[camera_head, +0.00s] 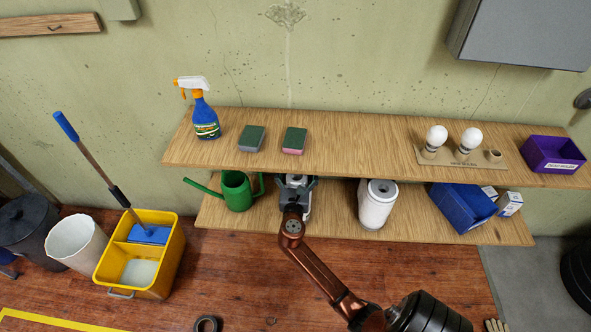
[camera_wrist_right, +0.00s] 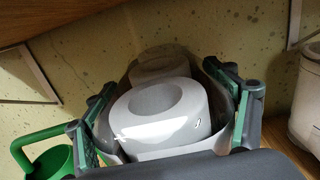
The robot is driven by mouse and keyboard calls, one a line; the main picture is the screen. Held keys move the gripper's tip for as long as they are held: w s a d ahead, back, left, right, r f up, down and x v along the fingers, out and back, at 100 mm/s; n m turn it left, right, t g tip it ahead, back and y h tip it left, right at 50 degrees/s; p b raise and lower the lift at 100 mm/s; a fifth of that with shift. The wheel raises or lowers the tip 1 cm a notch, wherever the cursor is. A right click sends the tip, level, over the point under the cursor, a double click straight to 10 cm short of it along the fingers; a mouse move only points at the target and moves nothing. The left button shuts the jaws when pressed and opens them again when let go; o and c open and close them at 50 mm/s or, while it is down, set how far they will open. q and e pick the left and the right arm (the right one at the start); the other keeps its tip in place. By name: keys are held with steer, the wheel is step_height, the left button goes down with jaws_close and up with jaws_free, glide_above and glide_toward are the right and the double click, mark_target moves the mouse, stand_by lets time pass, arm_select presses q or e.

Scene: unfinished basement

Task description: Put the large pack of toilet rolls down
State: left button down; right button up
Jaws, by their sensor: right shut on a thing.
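My right gripper (camera_head: 295,188) reaches under the upper shelf, above the lower shelf (camera_head: 330,229). In the right wrist view the gripper (camera_wrist_right: 168,108) is shut on the pack of toilet rolls (camera_wrist_right: 165,118), with its green-padded fingers on either side. The pack is in clear, shiny wrapping, with the open end of a white roll facing the camera. In the head view the pack is mostly hidden behind my gripper and under the upper shelf. I cannot tell whether its base touches the lower shelf. My left gripper is not in view.
A green watering can (camera_head: 237,190) stands close left of my gripper. A white roll (camera_head: 377,204) stands to the right, with free shelf between. A blue bin (camera_head: 462,207) is further right. The upper shelf (camera_head: 350,139) overhangs, bearing sponges, a spray bottle and bulbs.

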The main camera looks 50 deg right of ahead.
mark_target(298, 184)
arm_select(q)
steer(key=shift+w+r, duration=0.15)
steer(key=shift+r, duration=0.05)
arm_select(e)
steer(key=shift+r, duration=0.15)
steer(key=o, duration=1.7)
steer(key=shift+f, duration=0.3)
steer(key=shift+c, duration=0.2)
steer(key=o, duration=0.4)
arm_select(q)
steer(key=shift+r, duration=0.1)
arm_select(e)
steer(key=shift+o, duration=0.2)
steer(key=shift+a+r, duration=0.1)
steer(key=shift+r, duration=0.05)
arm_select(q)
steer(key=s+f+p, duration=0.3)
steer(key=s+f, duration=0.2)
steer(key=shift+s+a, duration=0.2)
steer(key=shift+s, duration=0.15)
arm_select(e)
steer(key=v, duration=1.2)
